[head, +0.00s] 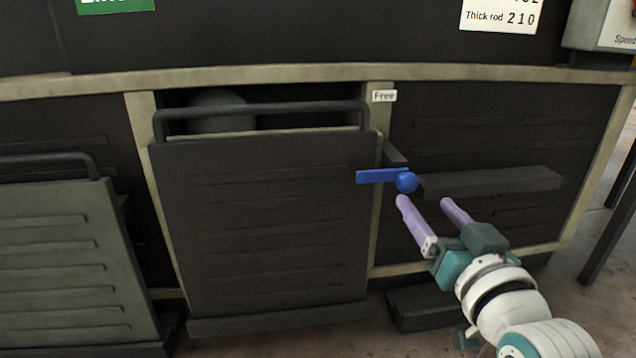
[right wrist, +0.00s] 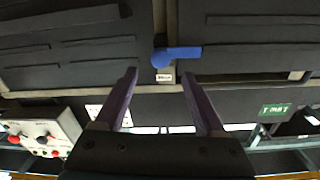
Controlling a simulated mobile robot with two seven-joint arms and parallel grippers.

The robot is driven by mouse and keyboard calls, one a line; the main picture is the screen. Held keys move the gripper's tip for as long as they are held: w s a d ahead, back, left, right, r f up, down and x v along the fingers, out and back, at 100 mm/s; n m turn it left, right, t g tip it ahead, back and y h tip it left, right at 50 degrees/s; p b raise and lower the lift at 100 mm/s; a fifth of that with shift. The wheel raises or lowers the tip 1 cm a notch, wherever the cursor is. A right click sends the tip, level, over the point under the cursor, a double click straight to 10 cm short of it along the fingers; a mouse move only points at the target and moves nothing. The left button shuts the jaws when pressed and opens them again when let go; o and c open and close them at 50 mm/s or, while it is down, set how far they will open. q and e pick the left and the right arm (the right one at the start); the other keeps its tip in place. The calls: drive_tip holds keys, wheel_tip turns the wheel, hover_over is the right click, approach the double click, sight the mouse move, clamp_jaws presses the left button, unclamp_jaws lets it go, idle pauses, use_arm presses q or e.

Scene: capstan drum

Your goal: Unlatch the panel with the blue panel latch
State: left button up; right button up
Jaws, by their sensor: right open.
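The blue panel latch (head: 383,177) sits on the frame post at the right edge of the dark panel (head: 265,220). Its bar lies level, pointing left from a round knob and overlapping the panel's edge. My right gripper (head: 422,200) is open just below and right of the latch, its purple fingers apart from it. In the right wrist view, the latch (right wrist: 178,55) shows ahead, between and beyond the open fingers (right wrist: 165,85). My left gripper is not in view.
The panel has a dark top handle bar (head: 262,110), with a gap behind it. A small "Free" label (head: 384,96) is above the latch. A dark ledge (head: 490,182) juts out right of it. Another louvred panel (head: 70,265) leans at the left.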

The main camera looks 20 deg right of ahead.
sight(410, 185)
drive_tip(key=b+x, duration=0.3)
drive_tip(key=x, duration=0.3)
drive_tip(key=shift+f, duration=0.15)
drive_tip(key=shift+w+d, duration=0.1)
drive_tip(key=shift+w, duration=0.25)
drive_tip(key=shift+c, duration=0.4)
clamp_jaws()
idle(0.4)
